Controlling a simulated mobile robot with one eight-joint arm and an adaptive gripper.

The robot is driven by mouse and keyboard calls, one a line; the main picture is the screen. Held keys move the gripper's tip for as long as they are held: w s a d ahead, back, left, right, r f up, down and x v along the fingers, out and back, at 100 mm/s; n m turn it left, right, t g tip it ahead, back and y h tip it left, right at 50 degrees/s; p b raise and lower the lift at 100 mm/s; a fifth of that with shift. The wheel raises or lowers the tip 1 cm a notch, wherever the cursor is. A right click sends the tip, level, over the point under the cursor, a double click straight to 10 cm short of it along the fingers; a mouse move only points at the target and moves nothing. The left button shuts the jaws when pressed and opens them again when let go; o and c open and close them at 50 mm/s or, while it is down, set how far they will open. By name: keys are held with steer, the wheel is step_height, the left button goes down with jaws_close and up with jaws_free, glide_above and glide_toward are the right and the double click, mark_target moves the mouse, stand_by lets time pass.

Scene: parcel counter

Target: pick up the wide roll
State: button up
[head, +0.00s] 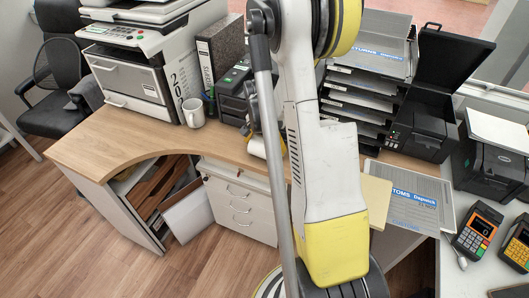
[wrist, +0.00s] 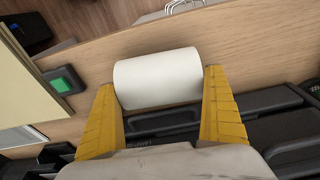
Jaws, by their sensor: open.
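The wide roll is a white cylinder (wrist: 158,78) lying on its side on the wooden counter in the wrist view. My gripper (wrist: 160,82) is open, with one yellow finger at each end of the roll. The fingertips are close to the roll's ends; I cannot tell whether they touch.
In the wrist view, a dark box with a green button (wrist: 62,82) is left of the roll, and black equipment (wrist: 285,140) is at the right.

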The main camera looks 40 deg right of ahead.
mark_target(265, 140)
steer(key=c, duration=1.2)
steer(key=shift+r, duration=0.1)
steer(key=shift+r+p, duration=0.25)
steer(key=shift+p, duration=0.05)
step_height(265, 140, up, 4)
steer(key=shift+f+p, duration=0.1)
steer(key=shift+p, duration=0.95)
steer(key=s+d+r+p, duration=0.1)
steer(key=s+r, duration=0.1)
steer(key=s, duration=0.1)
steer(key=s+d+r+p, duration=0.1)
steer(key=s+r, duration=0.1)
steer(key=s, duration=0.2)
steer(key=s+d+r+p, duration=0.1)
steer(key=s+d+r, duration=0.1)
steer(key=s, duration=0.2)
steer(key=shift+d+r+p, duration=0.1)
steer(key=shift+r+p, duration=0.2)
steer(key=shift+p, duration=0.1)
